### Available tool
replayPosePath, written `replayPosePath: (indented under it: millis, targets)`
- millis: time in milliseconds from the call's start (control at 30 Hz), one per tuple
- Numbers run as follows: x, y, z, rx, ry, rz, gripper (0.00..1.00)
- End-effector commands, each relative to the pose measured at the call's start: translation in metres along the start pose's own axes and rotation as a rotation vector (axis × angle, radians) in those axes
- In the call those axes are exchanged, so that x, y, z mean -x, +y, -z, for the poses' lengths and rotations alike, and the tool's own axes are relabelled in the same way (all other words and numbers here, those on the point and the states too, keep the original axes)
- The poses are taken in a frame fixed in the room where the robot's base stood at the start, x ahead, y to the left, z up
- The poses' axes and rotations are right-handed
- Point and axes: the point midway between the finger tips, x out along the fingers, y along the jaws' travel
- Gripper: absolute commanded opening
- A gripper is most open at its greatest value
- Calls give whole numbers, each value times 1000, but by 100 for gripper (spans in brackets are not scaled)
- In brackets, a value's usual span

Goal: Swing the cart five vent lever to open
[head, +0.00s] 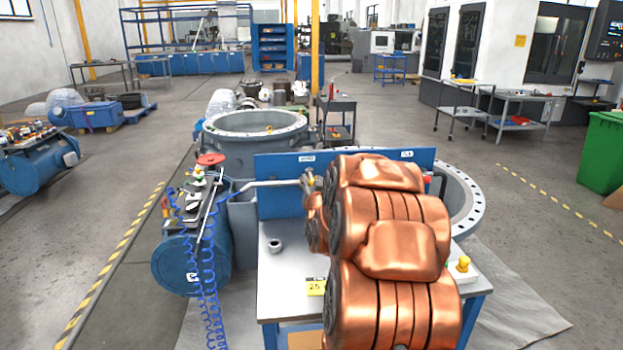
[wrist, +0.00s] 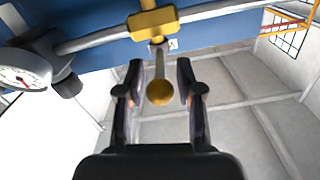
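In the wrist view a lever ends in a round yellow knob (wrist: 160,93). Its thin stem runs up to a yellow block (wrist: 152,22) on a grey pipe (wrist: 100,40) in front of a blue panel. My gripper (wrist: 160,78) is open, one dark finger on each side of the knob and stem, with a visible gap on both sides. Whether the knob lies fully between the fingers in depth is hard to tell. In the head view my copper arm hides the gripper, the knob and much of the cart's blue panel (head: 280,190).
A pressure gauge (wrist: 22,76) is left of the fingers in the wrist view. The cart top (head: 285,262) carries a small ring fitting (head: 274,246) and a yellow label (head: 316,287). A blue tank (head: 185,262) with coiled blue hoses stands close left; a large flanged ring (head: 255,125) stands behind.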

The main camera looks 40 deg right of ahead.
Motion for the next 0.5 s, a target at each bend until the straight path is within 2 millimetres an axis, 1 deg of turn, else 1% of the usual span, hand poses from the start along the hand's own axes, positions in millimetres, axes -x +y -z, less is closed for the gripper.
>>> replayPosePath:
  millis: [100,200,500]
  targets:
    - [-11,-1,2,0,2,1,36]
    - [-16,0,1,0,0,0,36]
    - [-18,0,0,0,0,0,36]
